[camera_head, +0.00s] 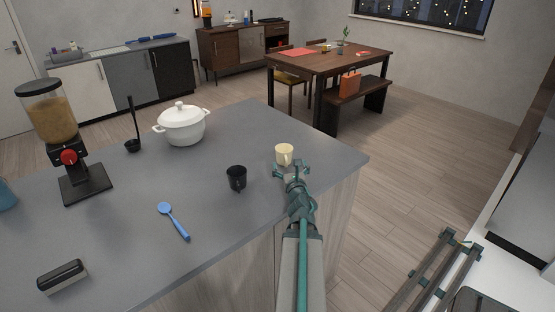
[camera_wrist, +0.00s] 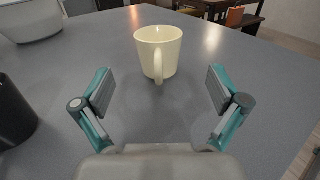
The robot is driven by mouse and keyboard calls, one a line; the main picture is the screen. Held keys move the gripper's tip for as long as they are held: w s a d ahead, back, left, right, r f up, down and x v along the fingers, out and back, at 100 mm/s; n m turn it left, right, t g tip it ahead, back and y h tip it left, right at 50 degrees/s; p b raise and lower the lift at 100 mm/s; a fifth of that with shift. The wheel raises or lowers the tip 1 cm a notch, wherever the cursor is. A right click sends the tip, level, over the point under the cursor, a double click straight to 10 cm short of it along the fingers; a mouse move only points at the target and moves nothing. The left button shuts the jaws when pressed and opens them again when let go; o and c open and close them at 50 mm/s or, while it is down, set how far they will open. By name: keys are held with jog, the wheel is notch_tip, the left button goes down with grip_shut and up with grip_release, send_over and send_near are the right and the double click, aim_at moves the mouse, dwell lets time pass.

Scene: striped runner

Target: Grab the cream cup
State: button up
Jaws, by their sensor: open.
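The cream cup (camera_head: 284,154) stands upright on the grey counter (camera_head: 205,235), close to its right end. In the wrist view the cream cup (camera_wrist: 158,50) is centred ahead of my gripper, with its handle facing me. My gripper (camera_head: 291,169) is just in front of the cup, low over the counter. In the wrist view my gripper (camera_wrist: 161,88) is open, its two fingers apart on either side of empty space. The cup is beyond the fingertips and is not held.
A black cup (camera_head: 236,178) stands left of my gripper. A white lidded pot (camera_head: 181,125), a black ladle (camera_head: 132,130), a blue spoon (camera_head: 172,220), a dispenser (camera_head: 70,145) and a black-and-white object (camera_head: 62,276) are further left. The counter's right edge is close to the cup.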

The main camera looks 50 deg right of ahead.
aim_at(287, 155)
jog(key=x, duration=0.4)
jog(key=shift+w+d+p, duration=0.1)
jog(key=shift+d+p, duration=0.15)
jog(key=shift+p, duration=0.15)
jog(key=shift+a+p+x, duration=0.2)
jog(key=shift+p+x, duration=0.75)
jog(key=shift+x, duration=1.7)
jog(key=shift+w, duration=0.15)
jog(key=c, duration=1.3)
jog(key=shift+r, duration=0.1)
